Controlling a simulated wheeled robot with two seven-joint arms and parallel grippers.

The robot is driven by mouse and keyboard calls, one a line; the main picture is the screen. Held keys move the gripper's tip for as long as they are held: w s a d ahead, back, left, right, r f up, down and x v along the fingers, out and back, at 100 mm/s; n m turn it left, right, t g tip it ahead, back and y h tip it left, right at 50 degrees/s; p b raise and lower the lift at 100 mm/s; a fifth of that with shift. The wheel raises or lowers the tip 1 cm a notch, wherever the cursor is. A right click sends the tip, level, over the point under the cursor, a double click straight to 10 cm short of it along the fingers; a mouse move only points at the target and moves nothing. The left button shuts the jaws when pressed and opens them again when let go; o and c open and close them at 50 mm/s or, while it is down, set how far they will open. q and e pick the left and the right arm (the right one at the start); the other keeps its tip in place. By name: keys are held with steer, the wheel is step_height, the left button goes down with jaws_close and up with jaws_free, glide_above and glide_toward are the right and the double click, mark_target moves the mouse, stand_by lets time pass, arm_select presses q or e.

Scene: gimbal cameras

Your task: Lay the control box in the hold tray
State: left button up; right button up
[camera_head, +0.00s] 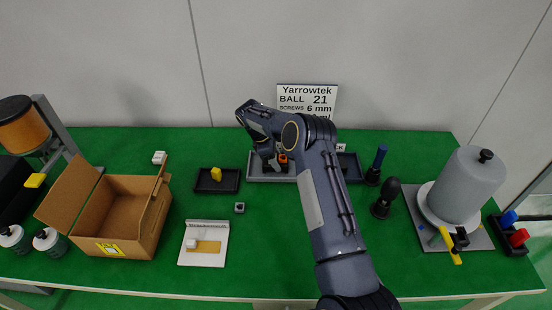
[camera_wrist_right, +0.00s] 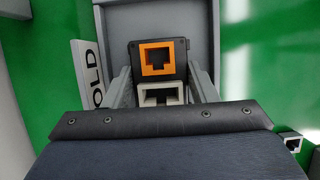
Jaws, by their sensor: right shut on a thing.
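My right gripper (camera_wrist_right: 160,88) is shut on a small dark control box (camera_wrist_right: 160,96) with a pale port-shaped face. It holds the box low over the grey hold tray (camera_wrist_right: 170,20). A dark block with an orange port face (camera_wrist_right: 159,58) shows just beyond the held box, close against it. I cannot tell whether the box touches the tray floor. In the head view the hold tray (camera_head: 262,180) is at the back middle, and my right arm hides much of it and the gripper (camera_head: 275,162). My left gripper is not in view.
A black tray (camera_head: 205,187) with a yellow piece stands left of the hold tray. An open carton (camera_head: 125,215) stands left. Dark upright tools (camera_head: 386,200) and a grey cylinder (camera_head: 465,185) stand right.

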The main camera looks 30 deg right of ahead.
steer(key=shift+f, duration=0.2)
steer(key=o, duration=1.1)
steer(key=shift+o, duration=0.2)
steer(key=p+v, duration=0.3)
steer(key=v, duration=0.5)
steer(key=shift+p, duration=0.4)
